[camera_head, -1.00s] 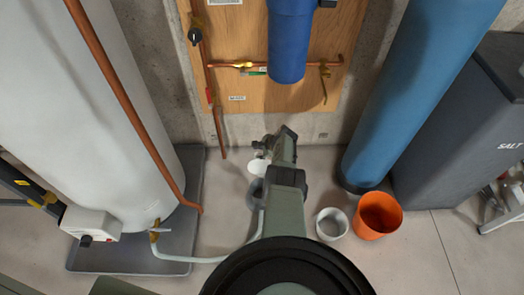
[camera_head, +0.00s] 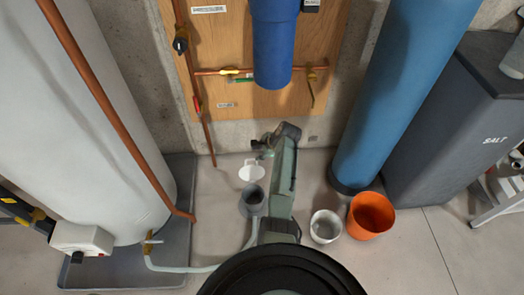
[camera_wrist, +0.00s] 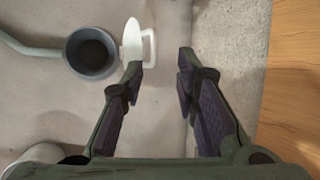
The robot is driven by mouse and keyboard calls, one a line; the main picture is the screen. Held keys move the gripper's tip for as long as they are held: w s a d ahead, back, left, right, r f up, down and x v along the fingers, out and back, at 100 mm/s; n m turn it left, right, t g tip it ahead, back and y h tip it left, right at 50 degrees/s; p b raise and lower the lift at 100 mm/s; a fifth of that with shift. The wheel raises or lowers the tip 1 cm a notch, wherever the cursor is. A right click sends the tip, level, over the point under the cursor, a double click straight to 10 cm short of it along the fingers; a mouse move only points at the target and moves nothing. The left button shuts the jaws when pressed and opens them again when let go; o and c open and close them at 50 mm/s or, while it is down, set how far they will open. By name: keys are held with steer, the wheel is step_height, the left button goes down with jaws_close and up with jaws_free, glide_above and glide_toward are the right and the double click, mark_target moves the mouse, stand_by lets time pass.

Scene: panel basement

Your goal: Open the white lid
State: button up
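The white lid (camera_head: 251,173) stands raised at the back of a grey round cup (camera_head: 244,207), whose dark opening is uncovered. In the wrist view the lid (camera_wrist: 132,42) shows nearly edge-on, with a loop handle on its right, beside the cup (camera_wrist: 91,70). My gripper (camera_wrist: 160,62) is open and empty. Its left fingertip is just below the lid's handle in that picture; whether they touch, I cannot tell. In the head view my gripper (camera_head: 266,150) is behind and right of the lid, its fingers partly hidden.
A pale hose (camera_head: 200,268) runs from the cup to the white tank (camera_head: 90,110). A white bucket (camera_head: 326,227) and an orange bucket (camera_head: 371,215) stand to the right. A wooden panel (camera_head: 225,40) with copper pipes is behind.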

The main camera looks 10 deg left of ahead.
steer(key=shift+v, duration=1.25)
steer(key=shift+d, duration=0.1)
